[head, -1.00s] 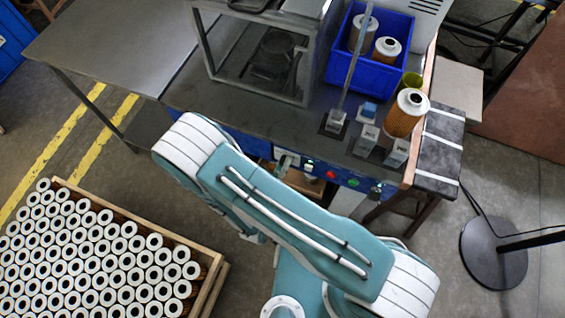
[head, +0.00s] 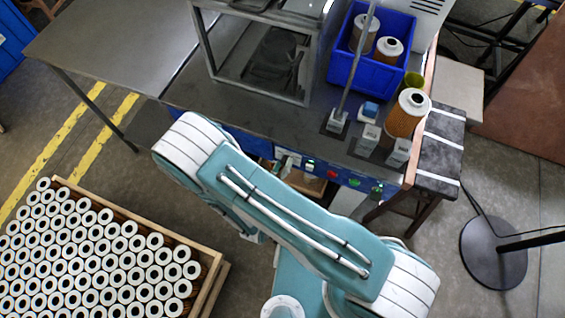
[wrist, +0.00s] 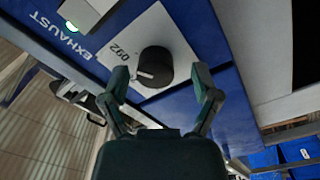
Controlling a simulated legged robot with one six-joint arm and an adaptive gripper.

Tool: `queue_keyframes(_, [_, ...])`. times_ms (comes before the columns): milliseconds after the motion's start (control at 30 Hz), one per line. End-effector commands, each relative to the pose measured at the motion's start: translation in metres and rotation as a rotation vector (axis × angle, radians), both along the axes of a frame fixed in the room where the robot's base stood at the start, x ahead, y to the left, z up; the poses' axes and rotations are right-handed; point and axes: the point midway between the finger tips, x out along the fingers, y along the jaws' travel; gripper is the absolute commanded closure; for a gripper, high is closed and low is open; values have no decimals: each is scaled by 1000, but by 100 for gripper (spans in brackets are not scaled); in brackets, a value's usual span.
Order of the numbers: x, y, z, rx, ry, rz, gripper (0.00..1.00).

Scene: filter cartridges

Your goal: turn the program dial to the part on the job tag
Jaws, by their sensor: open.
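The program dial (wrist: 155,66) is a round black knob with a short white mark at its lower left in the wrist view. It sits on a white plate (wrist: 172,38) on a blue panel. In the head view my arm covers part of the bench front, and the knob is not clear there. I cannot make out a job tag in either view.
The bench front carries a red button (head: 331,174) and green lights. On the bench stand a blue bin (head: 345,72) with filter cartridges, an orange cartridge (head: 402,122) and a metal frame (head: 210,60). A crate of many cartridges (head: 215,262) is at lower left.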

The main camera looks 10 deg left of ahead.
Motion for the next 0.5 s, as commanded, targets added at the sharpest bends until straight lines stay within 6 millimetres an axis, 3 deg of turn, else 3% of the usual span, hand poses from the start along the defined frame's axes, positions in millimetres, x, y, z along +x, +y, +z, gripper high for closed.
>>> queue_keyframes(233, [-9, 2, 0, 0, 0, 2, 21])
queue_keyframes(500, [-47, 12, -1, -1, 0, 6, 21])
